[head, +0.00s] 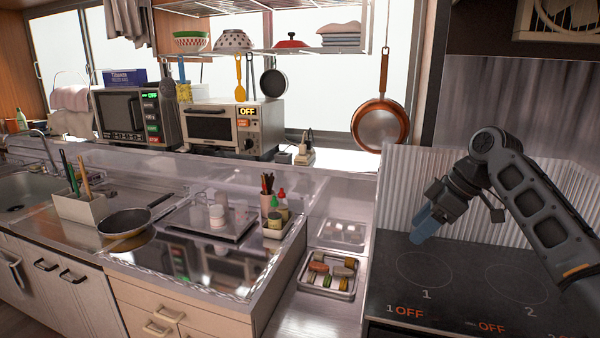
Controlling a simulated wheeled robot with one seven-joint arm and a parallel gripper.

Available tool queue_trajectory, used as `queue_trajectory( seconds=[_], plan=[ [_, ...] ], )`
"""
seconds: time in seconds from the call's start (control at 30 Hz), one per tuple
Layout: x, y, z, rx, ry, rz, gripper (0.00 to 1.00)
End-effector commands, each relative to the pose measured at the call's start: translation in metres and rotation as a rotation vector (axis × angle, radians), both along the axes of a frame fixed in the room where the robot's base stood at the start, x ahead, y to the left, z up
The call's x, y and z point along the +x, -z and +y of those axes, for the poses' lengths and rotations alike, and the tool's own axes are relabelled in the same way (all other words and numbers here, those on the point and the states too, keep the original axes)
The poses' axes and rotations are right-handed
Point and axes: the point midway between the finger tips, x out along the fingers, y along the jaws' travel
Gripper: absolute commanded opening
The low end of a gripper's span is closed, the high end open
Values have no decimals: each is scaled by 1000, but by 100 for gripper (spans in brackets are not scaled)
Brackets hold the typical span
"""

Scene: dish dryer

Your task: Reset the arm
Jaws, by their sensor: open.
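My arm (535,195) reaches in from the right edge in the head view, bent at its elbow joint. My gripper (424,238) hangs over the left part of the black stove top (450,262), near the burner ring marked 1. Its blue fingertips point down and to the left. The gripper is open, and I see nothing between its fingers. The gap between the fingers is hard to make out from this side.
A metal tray (327,290) with several food pieces sits left of the stove. A frying pan (125,222) and a dark tray (213,238) with cups stand on the left counter. A copper pan (381,127) hangs behind. Corrugated metal (400,180) backs the stove.

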Motion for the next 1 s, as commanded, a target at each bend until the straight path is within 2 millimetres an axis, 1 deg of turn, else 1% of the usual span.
queue_trajectory(
  seconds=[0.03, 0.07, 0.17, 0.2, 0.27, 0.3, 0.37, 0.4, 0.5, 0.57, 0.6, 0.67, 0.8, 0.97, 1.0],
  plan=[
    [-3, 18, 10, 18, 15, -4, 57],
    [-5, 27, 16, 30, 28, -11, 57],
    [-13, 64, 39, 74, 82, -32, 57],
    [-17, 79, 49, 93, 109, -41, 57],
    [-25, 101, 63, 123, 150, -56, 57],
    [-31, 114, 72, 142, 177, -65, 57],
    [-40, 134, 84, 171, 222, -80, 57],
    [-48, 146, 92, 190, 252, -87, 57],
    [-69, 175, 109, 233, 328, -109, 57],
    [-83, 190, 118, 258, 373, -121, 57],
    [-93, 200, 124, 275, 405, -128, 57],
    [-109, 214, 130, 298, 454, -140, 57],
    [-150, 241, 142, 344, 566, -168, 57],
    [-203, 263, 147, 385, 691, -203, 57],
    [-217, 266, 148, 395, 721, -213, 57]
  ],
)
